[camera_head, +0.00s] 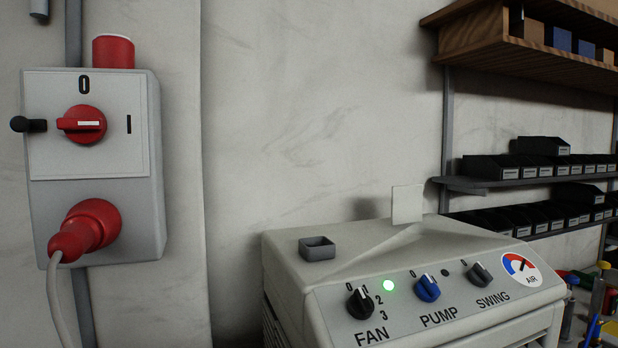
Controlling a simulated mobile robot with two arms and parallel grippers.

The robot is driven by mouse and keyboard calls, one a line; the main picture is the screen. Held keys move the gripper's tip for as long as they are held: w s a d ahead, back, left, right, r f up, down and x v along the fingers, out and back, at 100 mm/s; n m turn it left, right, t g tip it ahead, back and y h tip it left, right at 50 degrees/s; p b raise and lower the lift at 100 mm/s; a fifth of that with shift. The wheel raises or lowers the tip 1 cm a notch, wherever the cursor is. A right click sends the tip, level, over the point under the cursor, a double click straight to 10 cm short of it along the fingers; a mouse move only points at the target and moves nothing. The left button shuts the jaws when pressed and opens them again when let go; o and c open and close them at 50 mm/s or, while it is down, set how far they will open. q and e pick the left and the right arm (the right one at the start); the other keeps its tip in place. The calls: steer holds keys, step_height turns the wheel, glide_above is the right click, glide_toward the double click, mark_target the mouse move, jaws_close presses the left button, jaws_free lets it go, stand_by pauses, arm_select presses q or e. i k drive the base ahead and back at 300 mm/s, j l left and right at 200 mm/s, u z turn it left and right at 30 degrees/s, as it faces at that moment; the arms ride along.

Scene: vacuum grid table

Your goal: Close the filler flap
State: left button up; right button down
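The filler flap (407,204) is a small pale plate standing upright on the top of a white cooler unit (285,262), towards its back edge. It looks open. The filler opening is hard to make out from here. Neither of my grippers shows in the head view.
The unit's sloped front has FAN (360,303), PUMP (427,288) and SWING (480,274) knobs and a lit green lamp (388,285). A small grey open box (317,248) sits on its top left. A switch box (92,165) with a red plug hangs left. Shelves (530,178) stand right.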

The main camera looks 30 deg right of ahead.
mark_target(407, 201)
steer(key=k+l+u, duration=0.15)
steer(key=l+u, duration=0.3)
steer(key=k+l+u, duration=0.2)
steer(key=l+u, duration=0.25)
steer(key=k+l+u, duration=0.3)
steer(key=l+u, duration=0.2)
steer(key=k+l+u, duration=0.25)
steer(key=u, duration=0.2)
